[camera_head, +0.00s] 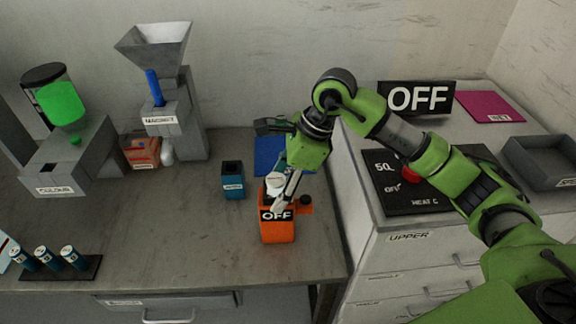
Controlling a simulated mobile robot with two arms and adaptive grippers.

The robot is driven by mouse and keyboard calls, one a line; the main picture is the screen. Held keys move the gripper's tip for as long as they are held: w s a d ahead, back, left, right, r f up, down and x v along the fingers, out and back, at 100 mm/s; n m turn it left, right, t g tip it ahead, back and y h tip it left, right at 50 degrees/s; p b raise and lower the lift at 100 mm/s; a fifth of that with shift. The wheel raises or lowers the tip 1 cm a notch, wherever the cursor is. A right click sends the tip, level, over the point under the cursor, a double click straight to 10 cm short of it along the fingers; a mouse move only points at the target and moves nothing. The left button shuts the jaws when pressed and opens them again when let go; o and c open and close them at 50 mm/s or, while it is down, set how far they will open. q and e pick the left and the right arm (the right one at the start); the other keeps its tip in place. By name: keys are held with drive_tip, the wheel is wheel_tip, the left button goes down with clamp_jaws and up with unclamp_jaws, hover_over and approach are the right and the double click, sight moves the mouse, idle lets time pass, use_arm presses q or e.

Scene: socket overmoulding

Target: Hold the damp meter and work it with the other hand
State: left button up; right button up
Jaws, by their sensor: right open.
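An orange box-shaped device with a black OFF sign (278,231), which I take to be the damp meter, stands upright on the grey bench near its right end. A dark knob (306,201) is at its right side, and a white rounded part shows at its top. My right gripper (280,196) comes down from above over the device, its fingers open at the device's top. Whether they touch it I cannot tell. The gripper and wrist hide part of the device's top and back. My left gripper is out of view.
A small blue container (233,181) stands left of the device, with a blue mat (268,146) behind. A grey hopper machine (180,122) and a green-topped dispenser (72,160) stand further left. A black heater panel (392,198) with a red knob is right. The bench's front middle is clear.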

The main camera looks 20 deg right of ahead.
drive_tip(key=p+x, duration=0.1)
drive_tip(key=x, duration=0.4)
drive_tip(key=shift+a+f, duration=0.1)
drive_tip(key=shift+w+a+f, duration=0.1)
drive_tip(key=shift+a+f, duration=0.05)
drive_tip(key=shift+f, duration=0.35)
drive_tip(key=c, duration=1.3)
drive_tip(key=shift+o, duration=1.3)
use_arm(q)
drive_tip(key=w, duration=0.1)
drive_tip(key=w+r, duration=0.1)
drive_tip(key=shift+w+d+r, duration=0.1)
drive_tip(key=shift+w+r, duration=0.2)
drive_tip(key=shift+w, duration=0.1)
use_arm(e)
drive_tip(key=shift+c, duration=0.6)
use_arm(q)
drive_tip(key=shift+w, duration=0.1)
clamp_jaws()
